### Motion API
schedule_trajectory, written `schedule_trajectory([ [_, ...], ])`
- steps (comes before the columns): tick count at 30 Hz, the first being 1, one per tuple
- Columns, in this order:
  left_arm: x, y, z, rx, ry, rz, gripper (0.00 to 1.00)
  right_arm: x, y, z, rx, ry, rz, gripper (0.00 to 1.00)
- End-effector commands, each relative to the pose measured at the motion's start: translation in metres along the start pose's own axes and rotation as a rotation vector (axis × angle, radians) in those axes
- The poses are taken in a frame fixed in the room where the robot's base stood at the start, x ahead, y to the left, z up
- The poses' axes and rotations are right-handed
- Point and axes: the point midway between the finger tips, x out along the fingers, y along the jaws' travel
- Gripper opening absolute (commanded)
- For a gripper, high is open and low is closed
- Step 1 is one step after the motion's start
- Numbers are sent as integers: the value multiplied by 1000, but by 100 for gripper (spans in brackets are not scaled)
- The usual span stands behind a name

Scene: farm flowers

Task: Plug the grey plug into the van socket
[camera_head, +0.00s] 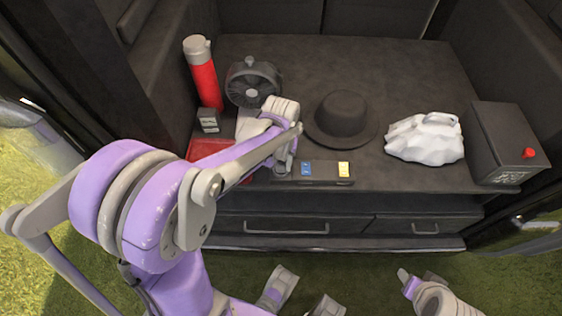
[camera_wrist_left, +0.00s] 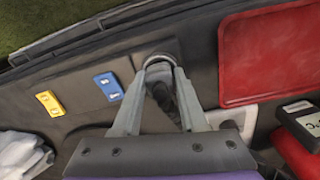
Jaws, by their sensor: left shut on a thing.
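My left gripper (camera_head: 284,168) reaches down to the front of the van's dark counter, at the left end of a dark panel (camera_head: 328,181) with a blue label and a yellow label. In the left wrist view, my left gripper (camera_wrist_left: 161,66) is shut on a dark grey thing (camera_wrist_left: 162,94), which looks like the grey plug; the fingers partly hide it. The fingertips are over the panel (camera_wrist_left: 77,89), beside the blue label. The van socket is not clearly visible there, and I cannot tell whether the plug is in it. Grey parts of mine show at the bottom; the right gripper's jaws are unclear.
A red tray (camera_head: 200,151), small dark box (camera_head: 208,121), red flask (camera_head: 204,75) and fan (camera_head: 252,83) stand left. A black hat (camera_head: 342,117), white bag (camera_head: 425,139) and dark box with red knob (camera_head: 502,140) are right. Drawers (camera_head: 290,226) lie below.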

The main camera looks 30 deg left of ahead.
Motion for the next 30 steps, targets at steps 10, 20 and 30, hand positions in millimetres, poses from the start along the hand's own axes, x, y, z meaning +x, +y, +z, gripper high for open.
schedule_trajectory([
  [10, 5, 0, 0, 0, 0, 0, 60, 3, 0, 2, 0, -1, 0, 50],
  [20, 5, 0, 0, 0, 0, 0, 77, 3, 0, 2, 0, -1, 0, 50],
  [30, -35, 0, 0, 0, 0, 0, 77, -4, 0, -2, 0, 2, 0, 50],
])
